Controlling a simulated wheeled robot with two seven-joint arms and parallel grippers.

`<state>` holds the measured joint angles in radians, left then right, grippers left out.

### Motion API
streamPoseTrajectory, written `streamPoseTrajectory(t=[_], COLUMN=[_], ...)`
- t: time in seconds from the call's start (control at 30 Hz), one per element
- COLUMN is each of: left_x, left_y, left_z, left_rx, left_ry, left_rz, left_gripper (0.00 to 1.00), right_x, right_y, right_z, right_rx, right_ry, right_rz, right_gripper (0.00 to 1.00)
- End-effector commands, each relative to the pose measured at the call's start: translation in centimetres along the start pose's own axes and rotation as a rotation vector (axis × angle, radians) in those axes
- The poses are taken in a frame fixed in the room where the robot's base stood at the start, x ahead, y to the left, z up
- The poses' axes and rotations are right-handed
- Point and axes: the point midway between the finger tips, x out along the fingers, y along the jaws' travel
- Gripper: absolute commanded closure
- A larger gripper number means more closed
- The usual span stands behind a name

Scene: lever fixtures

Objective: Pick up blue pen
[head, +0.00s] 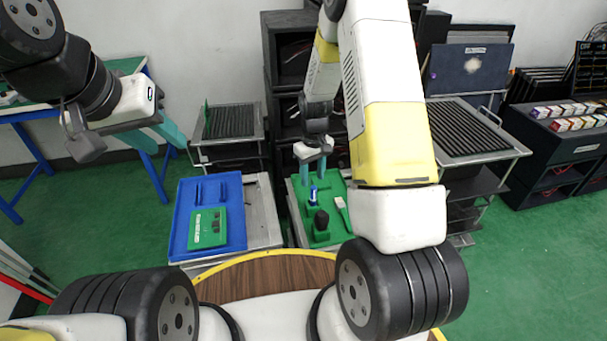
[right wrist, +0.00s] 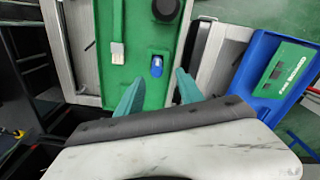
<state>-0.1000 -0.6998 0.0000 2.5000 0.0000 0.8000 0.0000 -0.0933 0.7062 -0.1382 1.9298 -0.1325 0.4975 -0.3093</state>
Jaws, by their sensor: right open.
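The blue pen (head: 313,195) stands in a holder on the green tray (head: 333,187) in the head view. In the right wrist view the pen (right wrist: 157,66) shows as a small blue end with a pale tip, between and beyond my fingers. My right gripper (head: 313,170) is open and empty, just behind and above the pen, apart from it. Its two teal fingers (right wrist: 158,95) are spread in the right wrist view. My left gripper (head: 163,134) is at the upper left, far from the pen, its teal fingers apart and empty.
A black rounded object (head: 321,221) and a white flat-ended tool (head: 342,212) are close to the pen on the green tray. A blue tray (head: 180,224) with a green box (head: 208,228) is to the left. A grey ribbed stand (head: 462,128) is to the right.

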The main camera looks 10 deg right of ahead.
Motion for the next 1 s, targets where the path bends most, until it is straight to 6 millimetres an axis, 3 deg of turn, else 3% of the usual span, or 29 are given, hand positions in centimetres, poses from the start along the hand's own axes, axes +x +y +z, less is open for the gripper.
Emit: streamPoseTrajectory(t=[0.7,1.0], left_x=[0.0,0.0], left_y=[0.0,0.0], left_z=[0.0,0.0], left_rx=[0.0,0.0], left_ry=[0.0,0.0], left_rz=[0.0,0.0], left_gripper=[0.64,0.64], right_x=[9.0,9.4], right_y=[0.6,0.6], right_z=[0.3,0.3], right_rx=[-0.014,-0.014], right_ry=[-0.018,-0.016], right_rz=[0.0,0.001], right_gripper=[0.56,0.56])
